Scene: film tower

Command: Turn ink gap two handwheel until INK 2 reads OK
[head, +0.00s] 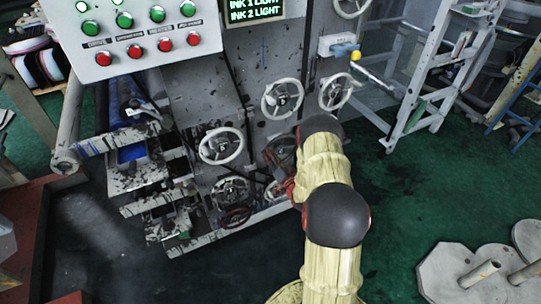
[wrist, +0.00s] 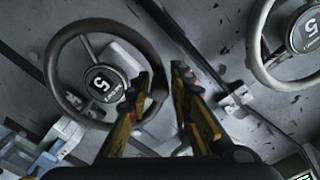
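My gripper (wrist: 165,84) shows in the wrist view with its two fingers apart and nothing clearly between them. A dark handwheel (wrist: 55,54) lies to its left, and the right side of its rim runs behind or beside the left finger. I cannot tell if they touch. The hub (wrist: 103,84) carries a large character like a 5 or 2; the small text is unreadable. In the head view my gripper is at the machine's lower front, largely hidden by my arm. The display (head: 254,10) shows green lines reading INK 1 LIGHT and INK 2 LIGHT.
A pale handwheel (wrist: 257,45) is at the right of the wrist view. The head view shows other handwheels, including one at the left (head: 222,146) and one above (head: 283,98). A button panel (head: 135,30) overhangs the left. Green floor (head: 400,190) lies open at the right.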

